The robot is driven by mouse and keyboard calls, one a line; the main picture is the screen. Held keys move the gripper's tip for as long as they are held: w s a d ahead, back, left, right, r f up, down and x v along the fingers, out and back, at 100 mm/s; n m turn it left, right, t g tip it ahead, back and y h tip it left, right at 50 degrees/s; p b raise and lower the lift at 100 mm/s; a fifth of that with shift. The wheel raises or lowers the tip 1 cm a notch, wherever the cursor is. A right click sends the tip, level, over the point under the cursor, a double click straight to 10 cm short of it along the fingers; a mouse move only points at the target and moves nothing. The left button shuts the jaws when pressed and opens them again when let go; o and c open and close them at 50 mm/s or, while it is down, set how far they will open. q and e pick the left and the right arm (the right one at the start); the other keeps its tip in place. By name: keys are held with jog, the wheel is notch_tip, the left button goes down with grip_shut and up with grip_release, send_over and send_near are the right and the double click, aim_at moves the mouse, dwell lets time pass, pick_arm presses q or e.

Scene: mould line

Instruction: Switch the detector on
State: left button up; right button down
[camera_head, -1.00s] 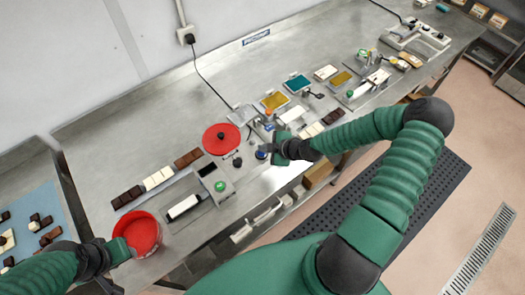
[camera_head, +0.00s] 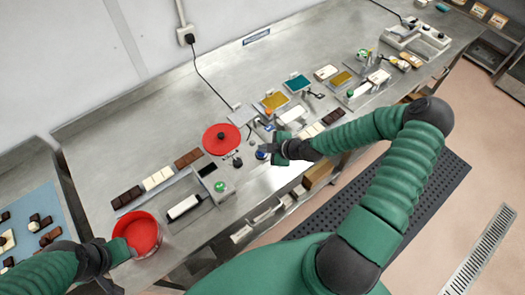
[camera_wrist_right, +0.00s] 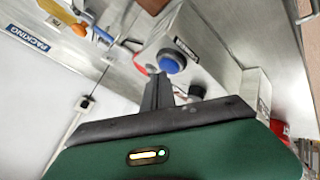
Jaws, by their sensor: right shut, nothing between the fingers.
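A pale box (camera_wrist_right: 210,45) with a blue push button (camera_wrist_right: 171,61) fills the middle of the right wrist view. The blue button also shows in the head view (camera_head: 261,155). My right gripper (camera_head: 264,148) is shut and empty, right beside the button. In the right wrist view its fingertips (camera_wrist_right: 160,78) are just below the button; I cannot tell whether they touch it. My left gripper (camera_head: 122,250) is at a red bowl (camera_head: 143,232); its fingers are not clear.
A red disc with a black knob (camera_head: 221,139) and a green button (camera_head: 220,186) are left of the right gripper. Chocolate bars (camera_head: 157,178) lie along the bench. Trays (camera_head: 297,83) stand further back. The bench near the wall (camera_head: 150,115) is clear.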

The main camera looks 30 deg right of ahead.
aim_at(264, 154)
jog(key=shift+s+a+f+b, duration=0.1)
jog(key=shift+f+b, duration=0.25)
jog(key=shift+f, duration=0.05)
jog(key=shift+r, duration=0.1)
jog(key=shift+r+p, duration=0.3)
jog(key=shift+r, duration=0.1)
notch_tip(264, 154, up, 6)
jog(key=p, duration=0.4)
jog(key=shift+r+p, duration=0.1)
jog(key=shift+p, duration=0.25)
dwell(1.0)
